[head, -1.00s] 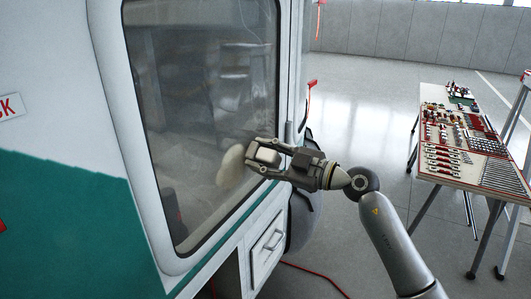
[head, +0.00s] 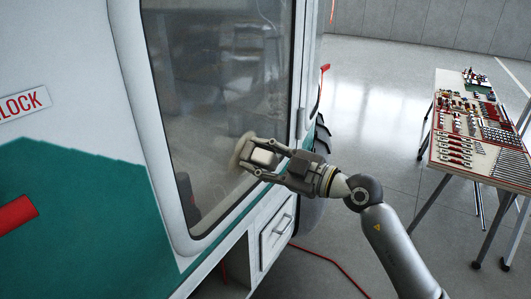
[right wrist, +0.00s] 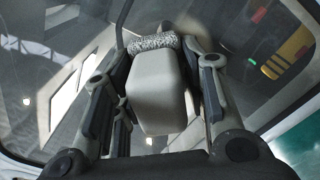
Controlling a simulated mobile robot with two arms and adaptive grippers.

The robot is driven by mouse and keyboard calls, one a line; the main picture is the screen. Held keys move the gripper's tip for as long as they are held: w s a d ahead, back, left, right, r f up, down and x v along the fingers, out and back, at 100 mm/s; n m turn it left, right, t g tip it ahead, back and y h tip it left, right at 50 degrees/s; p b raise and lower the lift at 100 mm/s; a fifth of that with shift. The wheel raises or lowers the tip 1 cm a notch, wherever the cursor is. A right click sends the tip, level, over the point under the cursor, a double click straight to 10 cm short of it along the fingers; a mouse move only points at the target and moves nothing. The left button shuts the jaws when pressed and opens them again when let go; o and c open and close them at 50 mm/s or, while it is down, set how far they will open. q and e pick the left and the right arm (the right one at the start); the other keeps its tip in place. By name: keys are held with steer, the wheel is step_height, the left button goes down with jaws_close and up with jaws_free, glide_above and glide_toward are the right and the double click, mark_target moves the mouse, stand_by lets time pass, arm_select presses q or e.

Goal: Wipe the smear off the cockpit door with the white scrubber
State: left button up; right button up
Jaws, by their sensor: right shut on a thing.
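The cockpit door (head: 122,55) of the white and green helicopter fills the left of the head view, with a large dark window (head: 205,100). My right gripper (head: 259,157) is shut on the white scrubber (head: 263,157) at the window's lower right. In the right wrist view the scrubber (right wrist: 157,90) shows as a pale block between the fingers, with a speckled grey pad at its far end. The pad faces the glass; I cannot tell if it touches. A pale, round-edged patch shows behind the gripper; I cannot separate pad, reflection and smear there. My left gripper is not in view.
A tool table (head: 480,150) covered with parts stands at the right, clear of my arm. A red hose (head: 330,262) lies on the floor below. A small drawer (head: 276,240) sits under the door. Open grey floor lies between helicopter and table.

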mark_target(264, 132)
steer(key=shift+s+a, duration=0.75)
steer(key=shift+s, duration=0.25)
steer(key=shift+s+a, duration=0.7)
steer(key=shift+s, duration=0.35)
steer(key=shift+s+a, duration=0.75)
steer(key=shift+s, duration=0.25)
steer(key=shift+w+d+r, duration=0.1)
steer(key=shift+w+r, duration=0.05)
steer(key=shift+r, duration=0.85)
steer(key=shift+w+d, duration=0.85)
steer(key=shift+w, duration=0.35)
steer(key=shift+w+d, duration=0.9)
steer(key=shift+w, duration=0.25)
steer(key=shift+w+d, duration=0.85)
steer(key=shift+w, duration=0.35)
steer(key=w+d, duration=0.2)
steer(key=w, duration=0.1)
steer(key=shift+w+d, duration=0.65)
steer(key=shift+w, duration=0.2)
steer(key=shift+s, duration=0.1)
steer(key=shift+v, duration=2.95)
